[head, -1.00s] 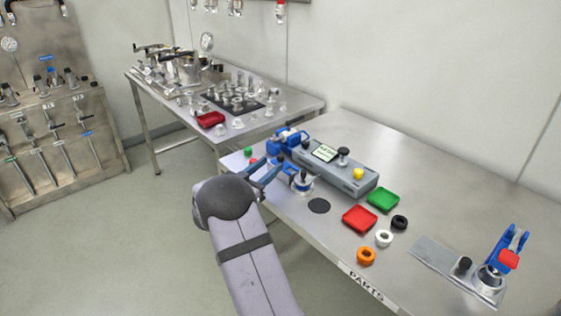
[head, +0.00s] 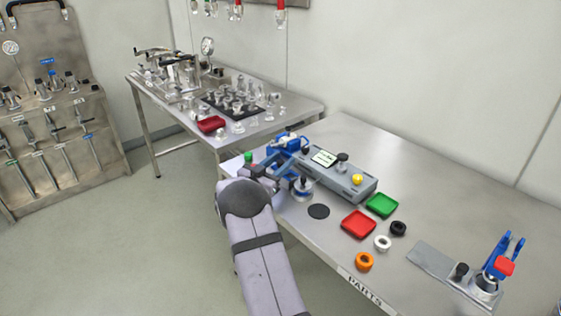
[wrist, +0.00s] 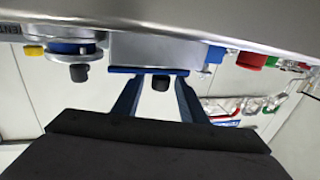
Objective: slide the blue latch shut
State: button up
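In the wrist view, which shows the bench upside down, a blue bar (wrist: 125,70) lies along a grey block (wrist: 150,50); I take this bar to be the latch. A black knob (wrist: 160,84) stands out from it. My gripper (wrist: 157,79) is open, with one blue finger on each side of the knob; I cannot tell whether either finger touches it. In the head view my gripper (head: 275,168) is at the bench's left end, by blue fittings (head: 288,140), and my arm hides part of the latch area.
A round blue-and-metal fitting (head: 303,187) stands close to the gripper, beside a grey console (head: 345,179) with a yellow button. Green (head: 382,205) and red (head: 358,224) trays and loose rings lie to the right. A blue clamp (head: 500,255) stands at the far right.

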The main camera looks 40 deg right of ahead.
aim_at(290, 176)
jog(key=shift+c, duration=0.5)
grip_shut()
jog(key=shift+s, duration=2.3)
jog(key=shift+s+f, duration=0.15)
jog(key=shift+c, duration=0.4)
grip_release()
jog(key=shift+o, duration=0.9)
jog(key=shift+s, duration=0.1)
